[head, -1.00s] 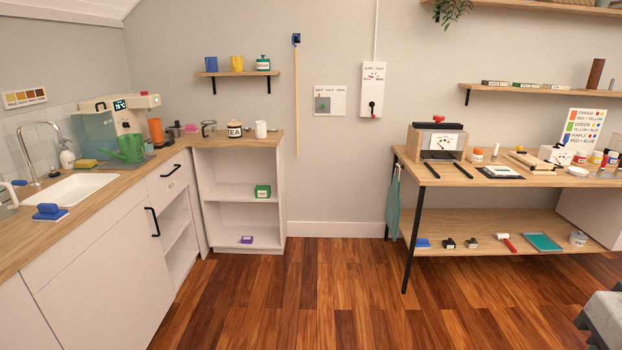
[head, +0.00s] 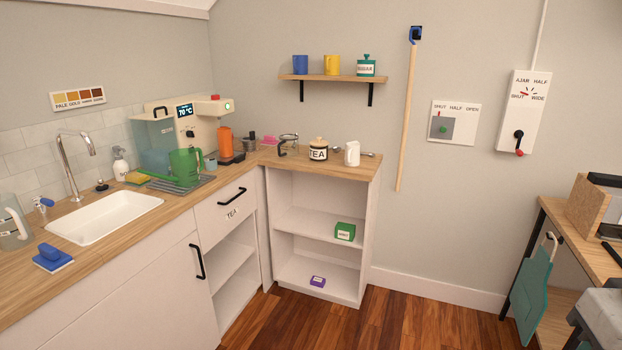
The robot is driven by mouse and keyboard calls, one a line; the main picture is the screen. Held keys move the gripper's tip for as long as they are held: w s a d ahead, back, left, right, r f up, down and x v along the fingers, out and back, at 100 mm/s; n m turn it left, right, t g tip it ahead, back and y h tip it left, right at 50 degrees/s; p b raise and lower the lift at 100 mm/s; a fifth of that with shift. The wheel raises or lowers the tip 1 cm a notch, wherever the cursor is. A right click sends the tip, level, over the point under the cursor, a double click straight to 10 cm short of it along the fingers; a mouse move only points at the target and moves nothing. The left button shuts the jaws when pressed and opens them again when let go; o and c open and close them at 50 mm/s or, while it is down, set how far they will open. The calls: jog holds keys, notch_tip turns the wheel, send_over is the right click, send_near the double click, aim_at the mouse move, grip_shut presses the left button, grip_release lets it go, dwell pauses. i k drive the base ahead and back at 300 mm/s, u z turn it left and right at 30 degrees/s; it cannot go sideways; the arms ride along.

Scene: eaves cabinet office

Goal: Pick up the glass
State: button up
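No plain drinking glass can be made out for certain. A small clear vessel with a dark handle (head: 289,139) stands on the corner counter, left of the TEA jar (head: 318,150); it looks like glass. A larger see-through jug with a pale handle (head: 12,229) stands at the left edge, partly cut off by the frame. My gripper's fingers are not in view; only a grey part of my arm shows at the lower right.
A white mug (head: 352,153) stands right of the TEA jar. The floor (head: 400,325) ahead is clear. A workbench (head: 585,245) stands at right.

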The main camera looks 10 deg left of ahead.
aim_at(209, 153)
jog(key=u, duration=0.6)
jog(key=i, duration=1.95)
jog(key=u, duration=0.8)
jog(key=i, duration=0.85)
jog(key=z, duration=0.05)
